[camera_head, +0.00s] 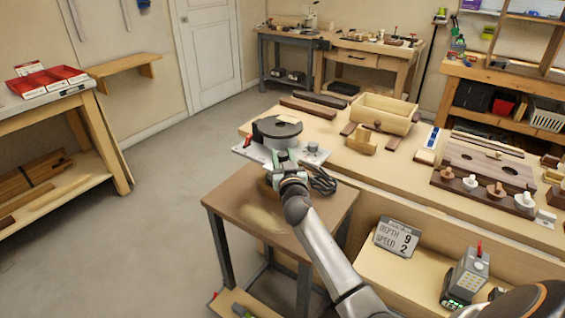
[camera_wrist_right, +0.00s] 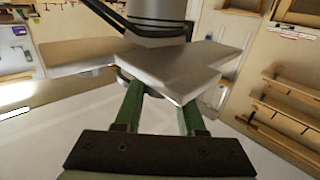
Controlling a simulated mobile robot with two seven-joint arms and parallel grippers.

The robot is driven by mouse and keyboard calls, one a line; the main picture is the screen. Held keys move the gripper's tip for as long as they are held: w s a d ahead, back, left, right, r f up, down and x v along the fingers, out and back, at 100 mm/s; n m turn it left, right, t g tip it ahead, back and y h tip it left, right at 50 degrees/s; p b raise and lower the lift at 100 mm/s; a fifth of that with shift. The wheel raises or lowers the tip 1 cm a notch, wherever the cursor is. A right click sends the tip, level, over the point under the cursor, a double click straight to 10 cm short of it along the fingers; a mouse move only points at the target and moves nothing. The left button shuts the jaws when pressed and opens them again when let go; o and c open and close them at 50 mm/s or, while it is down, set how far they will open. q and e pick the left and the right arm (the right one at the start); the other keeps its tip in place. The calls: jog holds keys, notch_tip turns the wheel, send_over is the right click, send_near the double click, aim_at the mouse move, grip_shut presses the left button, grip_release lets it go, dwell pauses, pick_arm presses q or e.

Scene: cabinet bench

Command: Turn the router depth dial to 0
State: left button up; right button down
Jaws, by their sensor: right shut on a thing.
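The router (camera_head: 278,128) has a dark round top and sits over a light grey plate (camera_head: 252,153) at the near left end of the long bench. A silver knob (camera_head: 313,149) stands on the plate's right part. My right gripper (camera_head: 287,164) reaches the router's front. In the wrist view its green fingers (camera_wrist_right: 160,103) go up behind the grey plate (camera_wrist_right: 180,75). They are shut on what appears to be the depth dial, which the plate and gripper mostly hide. A grey display (camera_head: 397,237) reads depth 9, speed 2. My left gripper is not in view.
A small brown table (camera_head: 235,203) stands under my right arm. A black cable (camera_head: 323,181) lies right of the gripper. A wooden box (camera_head: 383,112), a clamp-like block (camera_head: 361,140) and several knobbed pieces occupy the bench to the right. The floor to the left is clear.

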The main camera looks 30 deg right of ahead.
jog(key=c, duration=0.5)
grip_release()
jog(key=v, duration=1.2)
jog(key=shift+s, duration=0.3)
jog(key=shift+a, duration=0.1)
jog(key=s+a+f+n+g+y+p, duration=0.2)
jog(key=s+a+f+y, duration=0.3)
jog(key=s+a+f, duration=0.3)
jog(key=s+a+f+n+g+y+p, duration=0.3)
jog(key=s+a+f, duration=0.6)
jog(key=s+f, duration=0.5)
jog(key=shift+s+n+g+y, duration=0.9)
jog(key=shift+n+g, duration=0.1)
jog(key=shift+g, duration=0.1)
